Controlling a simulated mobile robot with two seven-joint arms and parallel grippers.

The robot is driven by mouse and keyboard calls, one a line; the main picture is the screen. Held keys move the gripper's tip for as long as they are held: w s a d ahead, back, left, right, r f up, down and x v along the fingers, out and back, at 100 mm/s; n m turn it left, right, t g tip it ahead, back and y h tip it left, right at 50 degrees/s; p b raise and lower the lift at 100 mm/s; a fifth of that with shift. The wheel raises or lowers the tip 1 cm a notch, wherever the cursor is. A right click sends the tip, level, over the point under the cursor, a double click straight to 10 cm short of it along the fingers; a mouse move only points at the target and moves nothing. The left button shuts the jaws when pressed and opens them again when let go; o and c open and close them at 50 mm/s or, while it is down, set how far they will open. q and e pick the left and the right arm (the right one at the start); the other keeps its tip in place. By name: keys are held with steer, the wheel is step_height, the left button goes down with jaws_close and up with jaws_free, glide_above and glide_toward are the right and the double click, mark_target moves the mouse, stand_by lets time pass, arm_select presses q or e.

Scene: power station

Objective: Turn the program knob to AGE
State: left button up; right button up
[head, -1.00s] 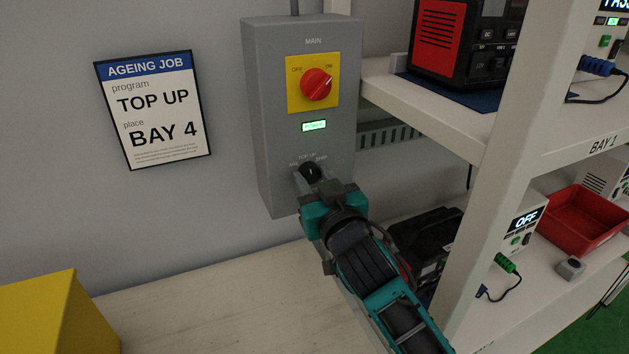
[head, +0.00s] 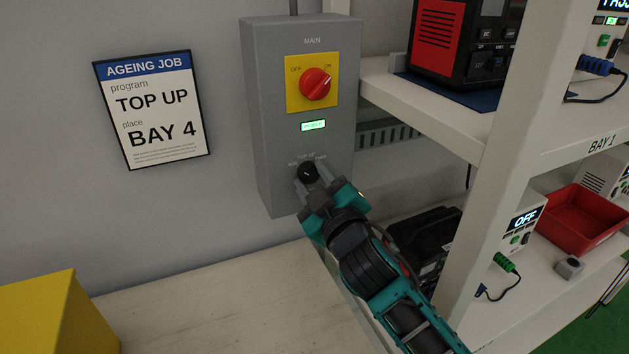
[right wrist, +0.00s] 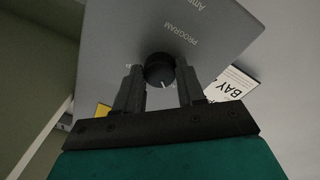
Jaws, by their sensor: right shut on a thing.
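The black round program knob (head: 307,171) sits low on the grey control box (head: 275,120), under small labels; the top one reads TOP UP and the side ones are too small to read surely. Its pale mark is tilted, leaning toward the upper left in the head view. My right gripper (head: 311,179) is shut on the knob, one finger on each side. In the right wrist view the knob (right wrist: 159,69) sits between the fingertips, with the word PROGRAM beside it. My left gripper is not in view.
Above it, the red main switch (head: 315,84) is on a yellow plate, with a lit green display (head: 314,126) below. A job sign (head: 153,110) reads TOP UP, BAY 4. Shelving with a white post (head: 497,150) stands right of my arm. A yellow block (head: 50,315) is lower left.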

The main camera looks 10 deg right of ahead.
stand_by(0.4)
steer(key=o, duration=1)
steer(key=shift+o, duration=0.2)
steer(key=shift+s, duration=0.1)
steer(key=s+d, duration=0.2)
steer(key=s, duration=1)
steer(key=shift+s+f, duration=0.3)
